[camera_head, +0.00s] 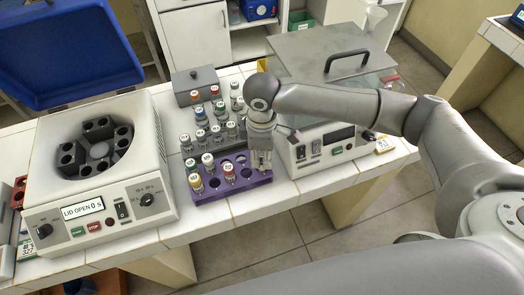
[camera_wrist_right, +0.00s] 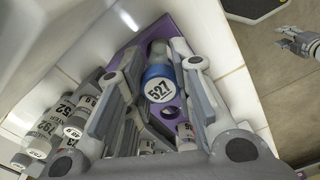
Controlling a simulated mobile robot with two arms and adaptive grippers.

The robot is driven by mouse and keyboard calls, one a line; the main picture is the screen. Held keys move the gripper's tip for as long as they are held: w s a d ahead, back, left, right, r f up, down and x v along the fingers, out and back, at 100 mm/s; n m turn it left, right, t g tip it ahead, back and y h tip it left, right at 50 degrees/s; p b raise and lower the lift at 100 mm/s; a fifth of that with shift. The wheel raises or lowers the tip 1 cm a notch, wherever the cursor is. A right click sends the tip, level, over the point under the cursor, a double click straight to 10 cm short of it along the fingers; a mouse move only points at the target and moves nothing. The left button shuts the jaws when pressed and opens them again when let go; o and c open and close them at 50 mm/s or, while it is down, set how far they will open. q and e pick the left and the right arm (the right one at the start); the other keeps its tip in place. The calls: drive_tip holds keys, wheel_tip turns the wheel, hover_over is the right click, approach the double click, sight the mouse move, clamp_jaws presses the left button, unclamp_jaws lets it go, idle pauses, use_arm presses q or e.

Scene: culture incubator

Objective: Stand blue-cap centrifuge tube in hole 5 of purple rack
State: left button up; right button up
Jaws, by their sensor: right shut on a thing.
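The blue-cap centrifuge tube (camera_wrist_right: 160,85), marked 527 on its cap, sits between the fingers of my right gripper (camera_wrist_right: 165,92) in the right wrist view. In the head view my right gripper (camera_head: 262,160) points down at the right end of the purple rack (camera_head: 232,192) and hides most of the tube. The rack also shows behind the tube in the wrist view (camera_wrist_right: 176,28). I cannot tell how deep the tube sits in a hole. At the wrist view's right edge a grey gripper, apparently my left (camera_wrist_right: 290,46), hangs over the floor; its fingers are too small to read.
Several capped tubes (camera_head: 229,172) stand in the purple rack's left and middle holes; some front holes are empty. More tubes (camera_head: 218,118) stand behind it. An open centrifuge (camera_head: 100,160) is left; a lidded bath (camera_head: 330,140) is close right of my gripper.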

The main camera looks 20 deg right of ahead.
drive_tip(key=shift+f, duration=0.65)
drive_tip(key=o, duration=1)
drive_tip(key=shift+o, duration=0.3)
drive_tip(key=shift+o, duration=1.1)
drive_tip(key=shift+r, duration=0.15)
